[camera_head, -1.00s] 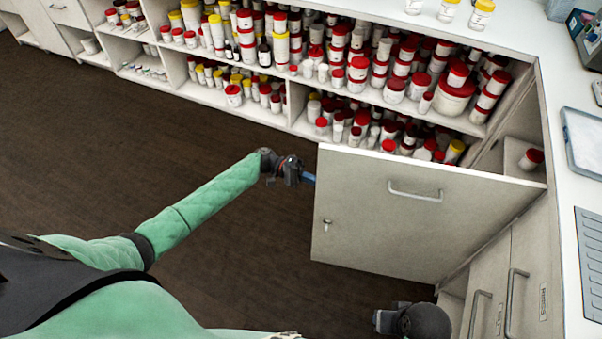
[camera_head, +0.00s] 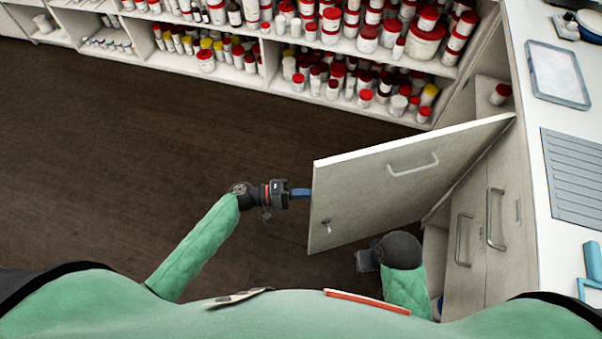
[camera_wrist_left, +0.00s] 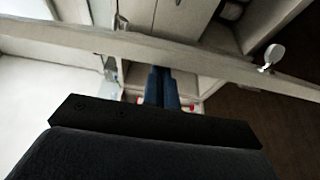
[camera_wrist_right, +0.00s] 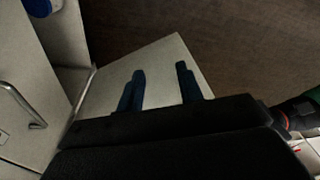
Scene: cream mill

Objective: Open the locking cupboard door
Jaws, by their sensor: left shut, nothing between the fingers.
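The pale cupboard door (camera_head: 370,185) stands swung out from the cupboard on its right-hand hinge side. It has a metal bar handle (camera_head: 412,165) and a key-like lock fitting (camera_head: 327,226) near its free edge. My left gripper (camera_head: 305,192) is shut and empty, its blue fingers at the door's free left edge. I cannot tell whether they touch it. In the left wrist view the shut fingers (camera_wrist_left: 162,88) point at the door's long edge (camera_wrist_left: 200,62). My right gripper (camera_head: 362,260) is low in front of the door. In the right wrist view its fingers (camera_wrist_right: 160,88) are apart, with nothing between them.
Shelves (camera_head: 230,75) behind the door hold many red- and yellow-lidded jars. A white counter (camera_head: 545,130) runs along the right with a tray (camera_head: 558,75). The brown floor (camera_head: 130,140) at left is clear.

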